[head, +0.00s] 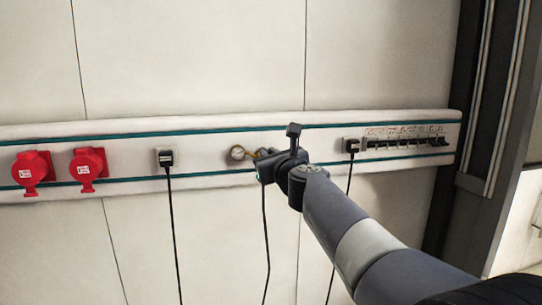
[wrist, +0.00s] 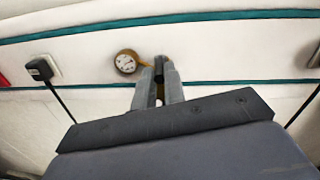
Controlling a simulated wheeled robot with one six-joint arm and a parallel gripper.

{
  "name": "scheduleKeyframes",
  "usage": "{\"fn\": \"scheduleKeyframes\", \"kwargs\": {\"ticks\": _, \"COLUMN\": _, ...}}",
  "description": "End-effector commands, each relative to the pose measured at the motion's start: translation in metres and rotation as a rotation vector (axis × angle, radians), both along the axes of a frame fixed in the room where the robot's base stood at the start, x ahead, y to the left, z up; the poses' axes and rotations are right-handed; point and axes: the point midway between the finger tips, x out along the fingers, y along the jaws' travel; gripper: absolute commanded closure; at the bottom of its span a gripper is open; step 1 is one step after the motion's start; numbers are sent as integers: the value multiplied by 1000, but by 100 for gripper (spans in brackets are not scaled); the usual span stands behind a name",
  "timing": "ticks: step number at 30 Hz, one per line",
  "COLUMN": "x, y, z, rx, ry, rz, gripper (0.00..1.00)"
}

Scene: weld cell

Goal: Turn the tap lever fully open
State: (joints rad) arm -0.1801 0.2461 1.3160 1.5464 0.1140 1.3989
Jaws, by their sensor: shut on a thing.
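The tap is a small brass fitting on the white wall panel, beside a round gauge (head: 238,152) with a pale dial. Its brass body (head: 251,154) shows just left of my gripper (head: 264,163) in the head view. In the wrist view the gauge (wrist: 126,62) and a bit of brass (wrist: 147,62) sit to the left of my fingertips (wrist: 161,68). My gripper is shut on the tap lever, which is mostly hidden between the fingers. How far the lever is turned cannot be told.
Two red sockets (head: 88,168) are at the left of the panel. A black plug with a hanging cable (head: 166,158) is left of the gauge, and another plug (head: 351,145) is to the right. A row of switches (head: 405,142) lies at far right.

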Motion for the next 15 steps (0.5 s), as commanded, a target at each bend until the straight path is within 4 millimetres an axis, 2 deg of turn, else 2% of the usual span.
{"fn": "scheduleKeyframes", "kwargs": {"ticks": 3, "x": -1, "y": 4, "z": 5, "rx": 5, "ry": -10, "rz": -41, "gripper": 100}}
{"fn": "scheduleKeyframes", "kwargs": {"ticks": 15, "x": -3, "y": 6, "z": 3, "rx": 1, "ry": 2, "rz": -103, "gripper": 100}}
